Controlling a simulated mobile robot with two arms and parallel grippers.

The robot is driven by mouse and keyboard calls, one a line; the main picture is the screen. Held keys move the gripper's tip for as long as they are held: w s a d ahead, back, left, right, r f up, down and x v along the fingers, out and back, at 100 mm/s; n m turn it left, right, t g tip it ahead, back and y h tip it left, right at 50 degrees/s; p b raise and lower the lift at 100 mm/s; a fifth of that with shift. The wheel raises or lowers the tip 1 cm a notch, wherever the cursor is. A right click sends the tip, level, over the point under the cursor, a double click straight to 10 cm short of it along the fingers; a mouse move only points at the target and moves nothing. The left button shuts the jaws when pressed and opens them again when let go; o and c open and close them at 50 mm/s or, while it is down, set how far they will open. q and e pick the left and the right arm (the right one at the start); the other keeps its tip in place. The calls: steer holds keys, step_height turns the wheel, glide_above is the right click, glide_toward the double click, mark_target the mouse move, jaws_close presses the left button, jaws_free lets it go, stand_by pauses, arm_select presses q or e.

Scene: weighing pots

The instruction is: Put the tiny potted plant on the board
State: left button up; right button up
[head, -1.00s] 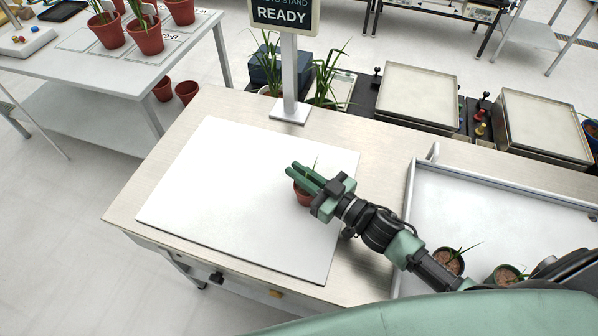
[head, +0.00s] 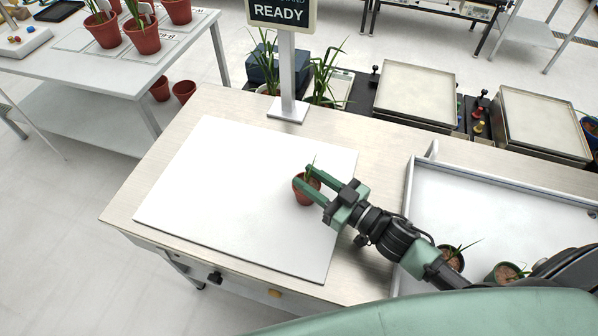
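The tiny potted plant (head: 302,195), a small red-brown pot with thin green leaves, stands upright on the white board (head: 230,190) near its right edge. My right gripper (head: 303,175) reaches in from the lower right. Its green fingers are spread apart, with the top of the pot and the leaves showing between them. The fingers hide part of the pot's rim, and I cannot tell whether they touch it. My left gripper is not in view.
A READY sign on a post (head: 287,75) stands behind the board. A white tray (head: 500,215) at the right holds two small potted plants. A side table (head: 95,75) at the left carries several larger red pots. Most of the board is clear.

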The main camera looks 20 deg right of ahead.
steer(key=shift+v, duration=1.9)
